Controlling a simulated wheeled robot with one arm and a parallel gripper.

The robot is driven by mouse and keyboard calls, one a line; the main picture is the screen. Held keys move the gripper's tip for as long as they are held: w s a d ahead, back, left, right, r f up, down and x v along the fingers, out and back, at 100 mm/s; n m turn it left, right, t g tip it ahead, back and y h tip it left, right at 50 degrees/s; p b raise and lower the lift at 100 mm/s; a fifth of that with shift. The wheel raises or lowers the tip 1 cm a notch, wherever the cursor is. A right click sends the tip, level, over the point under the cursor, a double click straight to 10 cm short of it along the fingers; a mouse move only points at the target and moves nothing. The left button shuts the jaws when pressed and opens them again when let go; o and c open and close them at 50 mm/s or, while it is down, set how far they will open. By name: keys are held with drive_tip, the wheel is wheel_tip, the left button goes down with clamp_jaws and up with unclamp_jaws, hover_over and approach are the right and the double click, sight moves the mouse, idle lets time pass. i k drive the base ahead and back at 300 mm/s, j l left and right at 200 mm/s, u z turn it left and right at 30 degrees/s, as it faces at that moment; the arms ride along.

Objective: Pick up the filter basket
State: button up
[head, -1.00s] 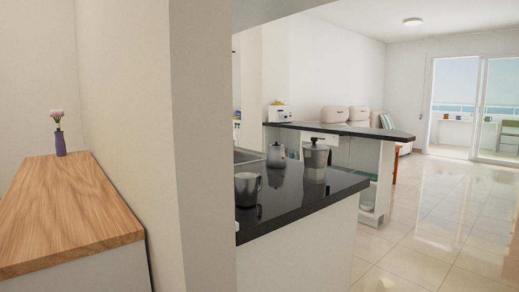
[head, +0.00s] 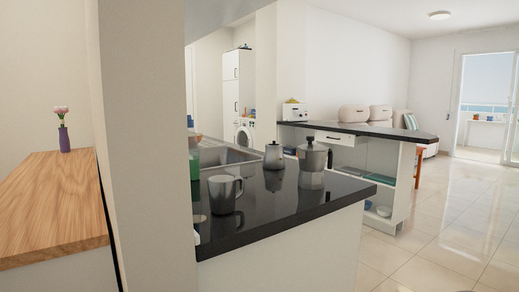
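I cannot make out a filter basket in the head view. On the black countertop (head: 285,206) stand a metal mug (head: 224,194), a small silver pot with a dark lid (head: 274,156), and a larger moka pot (head: 313,158) with a dark handle. They stand apart from each other. Whether a basket is inside or behind any of them is hidden. My gripper is not in view.
A wall end (head: 140,150) stands close on the left, beside a wooden cabinet top (head: 50,200) with a purple vase (head: 64,139). A sink (head: 225,157) lies behind the mug. Tiled floor (head: 450,225) is clear on the right.

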sight(274, 144)
drive_tip(key=i+l+u, duration=0.15)
drive_tip(key=l, duration=0.2)
drive_tip(key=i+l+u, duration=0.2)
drive_tip(key=l, duration=0.15)
drive_tip(key=i+l+u, duration=0.15)
drive_tip(key=l, duration=0.25)
drive_tip(key=i+l+u, duration=0.2)
drive_tip(key=l, duration=0.2)
drive_tip(key=k, duration=0.1)
